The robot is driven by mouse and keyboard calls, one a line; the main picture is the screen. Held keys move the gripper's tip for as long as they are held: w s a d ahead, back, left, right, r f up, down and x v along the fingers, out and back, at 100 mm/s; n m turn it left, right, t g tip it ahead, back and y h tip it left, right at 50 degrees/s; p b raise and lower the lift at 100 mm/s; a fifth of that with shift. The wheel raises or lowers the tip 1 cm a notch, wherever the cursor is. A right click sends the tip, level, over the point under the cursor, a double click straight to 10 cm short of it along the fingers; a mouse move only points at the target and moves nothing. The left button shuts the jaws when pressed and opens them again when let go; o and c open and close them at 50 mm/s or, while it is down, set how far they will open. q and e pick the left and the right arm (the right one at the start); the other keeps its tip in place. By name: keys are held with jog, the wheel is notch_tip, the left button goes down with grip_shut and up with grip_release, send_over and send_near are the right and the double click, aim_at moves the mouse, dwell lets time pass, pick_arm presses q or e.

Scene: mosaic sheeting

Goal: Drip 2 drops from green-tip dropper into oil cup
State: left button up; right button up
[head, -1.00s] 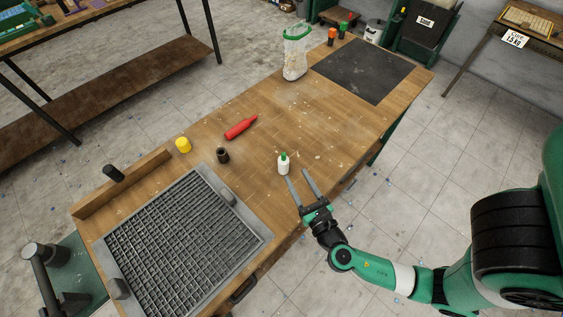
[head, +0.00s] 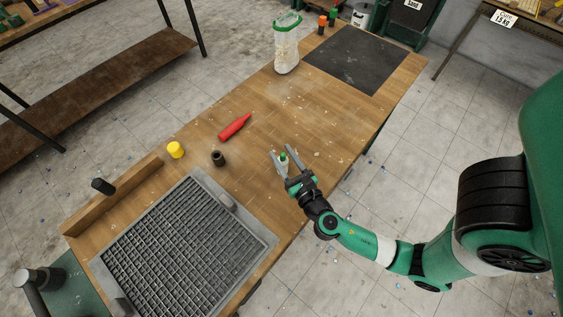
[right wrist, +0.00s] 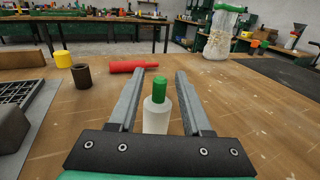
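The green-tip dropper, a small white bottle with a green cap (head: 283,158), stands upright near the front edge of the wooden bench. It also shows in the right wrist view (right wrist: 156,114). My right gripper (head: 282,151) is open, with one finger on each side of the bottle. In the right wrist view gaps show between bottle and fingers. A small dark cup (head: 218,159), which looks like the oil cup, stands left of the dropper; it also shows in the right wrist view (right wrist: 82,76). Its inside is too small to read. My left gripper is out of view.
A red bottle (head: 235,127) lies on its side behind the dark cup, and a yellow pot (head: 175,150) stands left of it. A grey grid tray (head: 262,240) covers the near left. A green-rimmed jar (head: 286,50) and dark mat (head: 365,60) are farther back. Mid-bench is clear.

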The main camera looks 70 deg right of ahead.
grip_shut()
dwell(1.2)
